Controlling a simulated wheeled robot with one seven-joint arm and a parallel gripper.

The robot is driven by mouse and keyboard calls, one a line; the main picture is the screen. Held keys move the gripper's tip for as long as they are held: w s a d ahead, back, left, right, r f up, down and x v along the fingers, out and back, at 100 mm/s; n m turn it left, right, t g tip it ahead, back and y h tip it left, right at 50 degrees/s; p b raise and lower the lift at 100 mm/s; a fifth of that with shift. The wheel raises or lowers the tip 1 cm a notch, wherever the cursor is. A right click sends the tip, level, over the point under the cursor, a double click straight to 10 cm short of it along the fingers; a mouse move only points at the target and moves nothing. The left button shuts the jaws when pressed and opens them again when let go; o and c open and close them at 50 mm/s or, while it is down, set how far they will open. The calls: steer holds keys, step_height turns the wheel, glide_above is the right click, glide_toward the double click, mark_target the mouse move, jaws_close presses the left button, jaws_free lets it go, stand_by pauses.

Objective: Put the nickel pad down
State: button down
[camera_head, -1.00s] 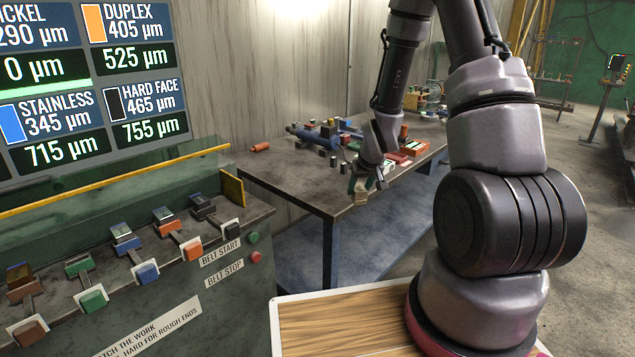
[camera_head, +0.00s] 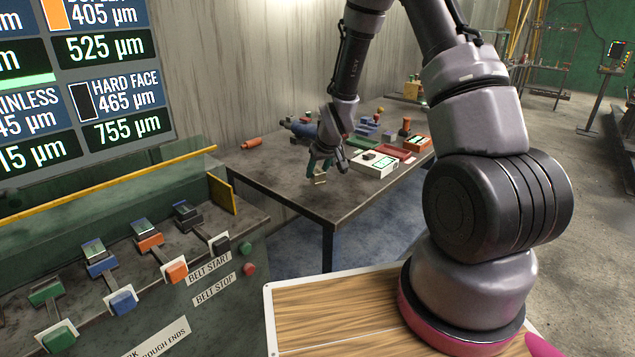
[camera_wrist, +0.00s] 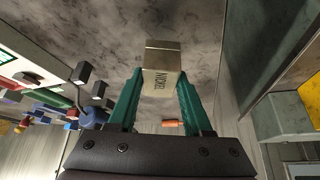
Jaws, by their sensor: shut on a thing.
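The nickel pad (camera_wrist: 163,68) is a pale metallic block with the word NICKEL on its side, seen in the wrist view. My gripper (camera_wrist: 160,92) has green fingers shut on it, one on each side. In the head view my gripper (camera_head: 319,170) is at the near left part of the dark steel table (camera_head: 275,182). The small pad (camera_head: 320,179) shows below the fingertips, close to the tabletop. I cannot tell whether it touches the table.
A white device (camera_head: 373,164) with a green display and several small blocks stand right of my gripper. An orange cylinder (camera_head: 252,143) lies at the back left. The green machine with coloured switches (camera_head: 150,290) is at left. The tabletop around the pad is clear.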

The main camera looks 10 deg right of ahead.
mark_target(317, 181)
steer(key=shift+f, duration=1.85)
steer(key=shift+f, duration=0.15)
steer(key=shift+c, duration=1.6)
jaws_free()
steer(key=s+d+r+m, duration=0.15)
steer(key=s+r, duration=0.25)
steer(key=r, duration=0.7)
steer(key=s+d+r, duration=0.2)
steer(key=s+r, duration=0.3)
steer(key=r, duration=0.5)
steer(key=s+d+r+m+t, duration=0.1)
steer(key=s+r+m, duration=0.4)
steer(key=s+r, duration=1.4)
steer(key=shift+s+d+y, duration=0.3)
steer(key=shift+s+d, duration=0.4)
steer(key=shift+s, duration=0.55)
steer(key=shift+m, duration=0.25)
